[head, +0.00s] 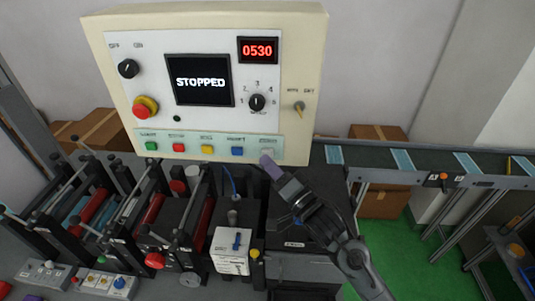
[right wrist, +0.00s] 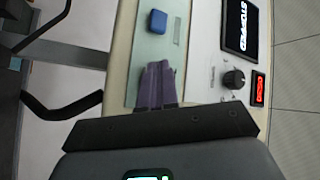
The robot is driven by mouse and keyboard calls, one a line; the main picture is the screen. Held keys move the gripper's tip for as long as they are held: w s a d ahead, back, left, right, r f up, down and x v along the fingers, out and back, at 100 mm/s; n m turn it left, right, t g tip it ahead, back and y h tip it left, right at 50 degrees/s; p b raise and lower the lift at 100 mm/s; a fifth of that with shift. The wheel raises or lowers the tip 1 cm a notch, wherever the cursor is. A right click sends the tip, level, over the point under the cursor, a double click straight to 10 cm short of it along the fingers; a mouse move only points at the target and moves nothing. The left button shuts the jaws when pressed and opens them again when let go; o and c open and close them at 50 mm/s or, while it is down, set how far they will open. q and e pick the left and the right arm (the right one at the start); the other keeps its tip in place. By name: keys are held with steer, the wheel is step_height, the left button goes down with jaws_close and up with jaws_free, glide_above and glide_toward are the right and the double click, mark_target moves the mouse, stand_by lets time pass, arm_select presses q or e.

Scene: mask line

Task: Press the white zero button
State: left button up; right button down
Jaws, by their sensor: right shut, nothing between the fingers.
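The white zero button (head: 268,151) is the rightmost in the button row on the panel's pale green strip, in the head view. My right gripper (head: 266,161) is shut and empty, its purple fingertips at the lower edge of this button and partly over it. I cannot tell whether they touch it. In the right wrist view the shut purple fingers (right wrist: 157,80) lie over the green strip, and the white button is hidden behind them. The blue button (right wrist: 157,21) shows further along the strip. My left gripper is not in view.
The control panel (head: 215,125) has a screen reading "STOPPED" (head: 201,82), a red display reading 0530 (head: 258,50), knobs and a red stop button (head: 141,110). Machine rollers (head: 150,212) stand below left. A conveyor (head: 440,165) with blue masks runs right.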

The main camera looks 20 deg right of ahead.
steer(key=shift+w+d, duration=0.25)
steer(key=shift+w, duration=0.2)
stand_by(0.5)
steer(key=shift+s+a+p, duration=0.1)
steer(key=shift+s+p, duration=0.05)
steer(key=shift+p, duration=0.2)
steer(key=shift+s+a+p, duration=0.3)
steer(key=shift+s+a, duration=0.05)
steer(key=shift+s, duration=0.35)
steer(key=shift+s+a+p, duration=0.25)
steer(key=shift+s+a, duration=0.15)
steer(key=shift+s, duration=0.35)
steer(key=shift+s+a+p, duration=0.25)
steer(key=shift+s+a, duration=0.1)
steer(key=shift+s, duration=0.35)
steer(key=shift+s+a+p, duration=0.25)
steer(key=shift+s+a, duration=0.15)
steer(key=shift+s, duration=0.35)
